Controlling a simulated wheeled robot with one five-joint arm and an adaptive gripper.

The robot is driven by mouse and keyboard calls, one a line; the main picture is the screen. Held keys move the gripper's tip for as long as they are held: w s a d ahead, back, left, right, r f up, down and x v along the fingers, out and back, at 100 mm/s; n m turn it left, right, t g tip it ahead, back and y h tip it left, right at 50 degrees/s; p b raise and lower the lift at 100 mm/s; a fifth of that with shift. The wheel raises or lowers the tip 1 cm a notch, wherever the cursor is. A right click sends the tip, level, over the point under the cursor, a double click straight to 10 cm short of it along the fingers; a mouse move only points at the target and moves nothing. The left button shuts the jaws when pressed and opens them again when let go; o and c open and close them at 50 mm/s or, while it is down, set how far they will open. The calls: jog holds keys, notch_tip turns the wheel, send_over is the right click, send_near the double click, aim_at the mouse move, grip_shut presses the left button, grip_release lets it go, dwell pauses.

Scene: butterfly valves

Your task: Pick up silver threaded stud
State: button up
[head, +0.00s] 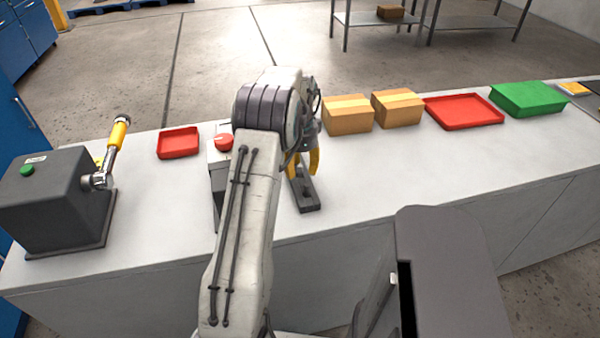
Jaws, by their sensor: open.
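My gripper (303,170) has yellow fingers and points down over the bench, partly behind my arm. Its jaws are open, just above a dark grey block (309,207) lying on the bench. A small dark upright piece stands on this block near the fingertips. I cannot make out a silver threaded stud; it may be hidden by my arm and gripper or too small to tell.
Two cardboard boxes (348,115) and a red tray (465,124) are right of my gripper, with a green bin (528,98) beyond. Left are a red button (224,142), a red bin (178,143) and a dark machine (55,205) with a yellow-handled lever (118,135). The front right bench is clear.

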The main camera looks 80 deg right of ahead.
jog(key=shift+f, duration=0.3)
jog(key=shift+c, duration=0.2)
grip_shut()
